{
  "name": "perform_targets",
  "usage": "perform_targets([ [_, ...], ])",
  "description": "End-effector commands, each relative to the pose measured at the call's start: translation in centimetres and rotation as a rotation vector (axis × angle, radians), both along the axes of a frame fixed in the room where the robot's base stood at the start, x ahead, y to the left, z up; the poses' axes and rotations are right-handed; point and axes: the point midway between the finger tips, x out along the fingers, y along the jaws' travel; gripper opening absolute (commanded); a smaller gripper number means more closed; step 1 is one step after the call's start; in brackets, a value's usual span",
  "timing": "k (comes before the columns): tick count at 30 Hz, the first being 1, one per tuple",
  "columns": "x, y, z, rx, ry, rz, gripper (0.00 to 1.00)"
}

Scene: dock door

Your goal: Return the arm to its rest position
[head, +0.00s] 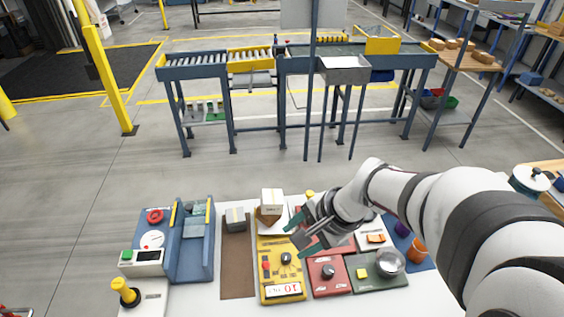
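My arm, white with dark joint bands, reaches in from the right edge of the head view. My gripper (296,232) hangs over the middle of the white worktable (235,309). Its two fingers, with teal tips, are spread apart and nothing shows between them. It is above the yellow panel (268,277) and the red panels, just right of a white and tan box (271,201). I cannot tell its exact height over the table. The arm hides part of the table's right side.
A blue fixture (190,257) and a yellow joystick (124,291) stand on the left. A grey box (235,220) sits on a brown strip (237,265). A green panel (365,283) with a metal bowl (390,263) and an orange cup (416,250) are on the right. A conveyor (205,66) stands beyond open floor.

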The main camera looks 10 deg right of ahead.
Motion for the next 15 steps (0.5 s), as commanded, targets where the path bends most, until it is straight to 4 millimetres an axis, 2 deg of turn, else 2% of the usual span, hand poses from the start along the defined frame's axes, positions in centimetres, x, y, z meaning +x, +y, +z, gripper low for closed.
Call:
perform_targets([
  [6, -0.1, 0.1, 0.0, -0.001, -0.001, 0.005, 0.56],
  [8, -1.3, 0.7, 0.5, -0.013, 0.004, 0.052, 0.56],
  [11, -7.4, 2.5, 1.8, -0.083, 0.035, 0.256, 0.56],
  [12, -10.3, 2.9, 2.1, -0.122, 0.055, 0.345, 0.56],
  [15, -16.4, 2.5, 2.1, -0.217, 0.109, 0.519, 0.56],
])
